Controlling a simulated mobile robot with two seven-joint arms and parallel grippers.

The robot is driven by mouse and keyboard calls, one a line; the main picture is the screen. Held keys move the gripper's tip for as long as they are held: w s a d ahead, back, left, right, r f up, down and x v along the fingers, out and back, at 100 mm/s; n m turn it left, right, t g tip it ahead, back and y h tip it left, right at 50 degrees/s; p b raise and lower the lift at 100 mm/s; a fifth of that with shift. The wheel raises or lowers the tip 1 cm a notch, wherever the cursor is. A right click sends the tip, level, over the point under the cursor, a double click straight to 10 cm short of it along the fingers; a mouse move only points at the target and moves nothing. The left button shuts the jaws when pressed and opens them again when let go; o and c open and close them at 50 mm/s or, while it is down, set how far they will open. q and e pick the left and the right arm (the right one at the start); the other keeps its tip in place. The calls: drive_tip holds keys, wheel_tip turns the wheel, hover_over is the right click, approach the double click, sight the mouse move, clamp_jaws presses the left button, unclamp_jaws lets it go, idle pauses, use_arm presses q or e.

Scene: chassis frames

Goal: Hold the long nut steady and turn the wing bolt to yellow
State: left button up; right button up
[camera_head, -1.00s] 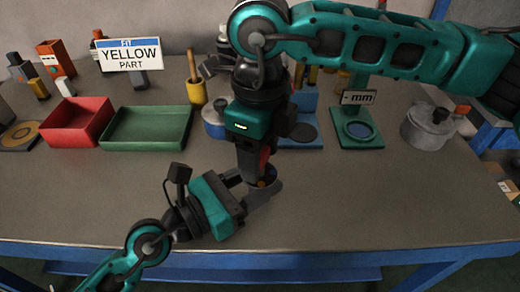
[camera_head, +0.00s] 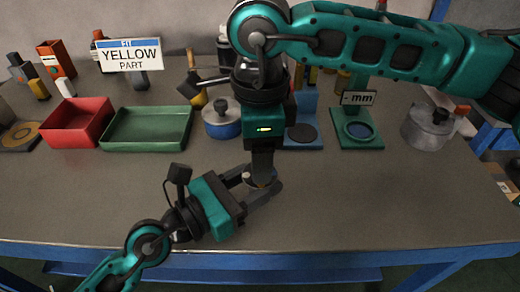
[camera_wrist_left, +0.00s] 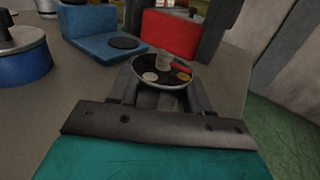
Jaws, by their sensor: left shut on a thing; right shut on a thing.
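My left gripper (camera_head: 263,189) is shut around the long nut, which is mostly hidden between its fingers at the middle front of the table. In the left wrist view, a round black dial (camera_wrist_left: 160,82) sits at the left fingertips. It bears a whitish mark, a yellow mark (camera_wrist_left: 184,76) and a red pointer (camera_wrist_left: 180,66) beside a pale grey post (camera_wrist_left: 164,60). The pointer lies close to the yellow mark; I cannot tell whether it lines up. My right gripper (camera_head: 263,178) reaches straight down onto the wing bolt and is shut on it, hiding most of it.
A sign (camera_head: 129,55) reads YELLOW PART. A red bin (camera_head: 78,140), a green tray (camera_head: 147,146), a blue pot (camera_head: 221,130), a blue stand (camera_head: 312,144), a green gauge stand (camera_head: 360,140) and a grey pot (camera_head: 428,140) stand behind. The table front is mostly clear.

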use_arm(q)
drive_tip(key=shift+s+d+r, duration=0.1)
use_arm(e)
drive_tip(key=shift+f, duration=0.35)
drive_tip(key=o, duration=1.1)
drive_tip(key=shift+r, duration=0.1)
drive_tip(key=shift+r, duration=0.1)
wheel_tip(320, 180, up, 12)
drive_tip(key=shift+f, duration=0.1)
use_arm(q)
drive_tip(key=o, duration=1.3)
